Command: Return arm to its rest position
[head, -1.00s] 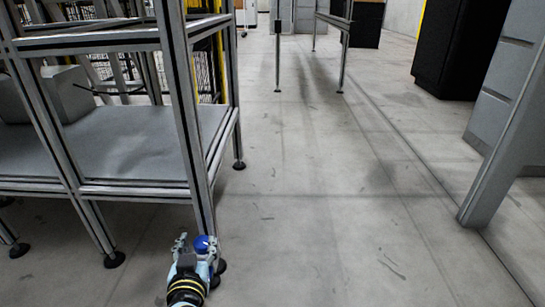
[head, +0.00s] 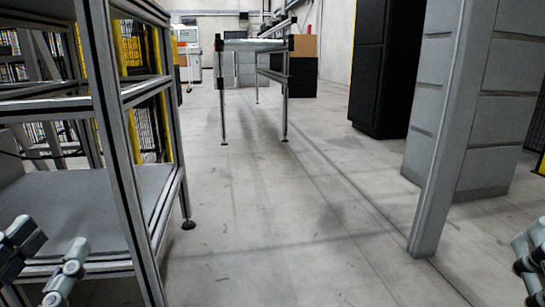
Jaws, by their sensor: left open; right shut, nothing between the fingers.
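My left gripper (head: 52,240) is at the lower left corner of the head view. Its two grey fingers stand apart with nothing seen between them, in front of the metal rack. My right gripper (head: 531,252) is at the right edge, partly cut off by the frame. Its fingers look shut and I see nothing held in them. Most of both arms is outside the view.
An aluminium-framed rack (head: 118,150) with grey shelves stands close on the left. A grey post (head: 448,150) stands on the right, before grey cabinets (head: 492,130) and a black cabinet (head: 385,70). A table (head: 255,45) is farther back. The floor (head: 270,220) between is clear.

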